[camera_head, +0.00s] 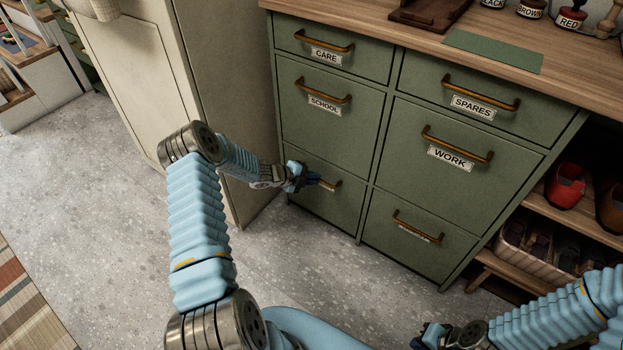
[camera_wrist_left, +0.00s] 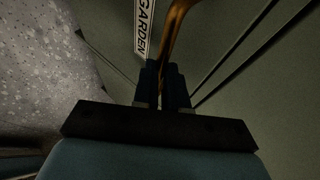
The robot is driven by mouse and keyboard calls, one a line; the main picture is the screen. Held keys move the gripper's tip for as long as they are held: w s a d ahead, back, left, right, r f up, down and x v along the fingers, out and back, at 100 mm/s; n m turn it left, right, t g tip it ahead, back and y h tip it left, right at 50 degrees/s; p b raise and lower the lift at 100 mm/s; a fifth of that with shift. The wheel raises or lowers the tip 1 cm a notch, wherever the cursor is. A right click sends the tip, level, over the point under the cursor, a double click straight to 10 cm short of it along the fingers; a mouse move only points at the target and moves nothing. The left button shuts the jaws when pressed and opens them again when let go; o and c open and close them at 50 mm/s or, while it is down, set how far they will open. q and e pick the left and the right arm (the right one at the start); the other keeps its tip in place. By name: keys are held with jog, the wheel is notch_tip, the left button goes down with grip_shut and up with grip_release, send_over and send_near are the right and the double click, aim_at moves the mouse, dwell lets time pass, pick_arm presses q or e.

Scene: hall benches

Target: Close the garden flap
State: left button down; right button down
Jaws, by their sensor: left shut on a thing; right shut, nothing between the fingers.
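The garden flap (camera_head: 335,208) is the bottom-left green front of the cabinet. It looks flush with the fronts around it, with no open gap that I can make out. My left gripper (camera_head: 312,180) is shut on its brass handle (camera_head: 331,186). The wrist view shows the fingers (camera_wrist_left: 163,80) closed around the handle (camera_wrist_left: 175,30), beside the GARDEN label (camera_wrist_left: 144,28). In the head view the gripper hides part of the handle and the label. My right gripper (camera_head: 425,338) is low at the bottom right, shut and empty, away from the cabinet.
The SCHOOL front (camera_head: 325,125) is above the flap and the WORK front (camera_head: 455,140) is up to the right; both look closed. A beige cupboard (camera_head: 230,90) stands close on the left. An open shoe rack (camera_head: 560,230) is at the right. The speckled floor (camera_head: 110,200) in front is clear.

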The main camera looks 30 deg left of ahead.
pick_arm(q)
jog(key=shift+w+d+r+t, duration=0.1)
jog(key=shift+w+r+t, duration=0.2)
jog(key=shift+w+r, duration=0.45)
jog(key=c, duration=1.2)
grip_release()
jog(key=shift+o, duration=0.2)
jog(key=v, duration=1.4)
jog(key=shift+s+f, duration=0.15)
jog(key=shift+f, duration=0.1)
jog(key=s+d+f+m+g, duration=0.4)
jog(key=s+d+f+m, duration=0.1)
jog(key=d+m, duration=0.55)
jog(key=s+d+f+m+g, duration=0.4)
jog(key=s+d+m+g, duration=0.15)
jog(key=d+m, duration=0.5)
jog(key=s+d+m+y, duration=0.1)
jog(key=s+d+m, duration=0.4)
jog(key=m, duration=0.9)
jog(key=s+d+m, duration=0.6)
jog(key=d+m, duration=0.1)
jog(key=m, duration=0.7)
jog(key=shift+s+f+y, duration=0.3)
jog(key=shift+y, duration=0.1)
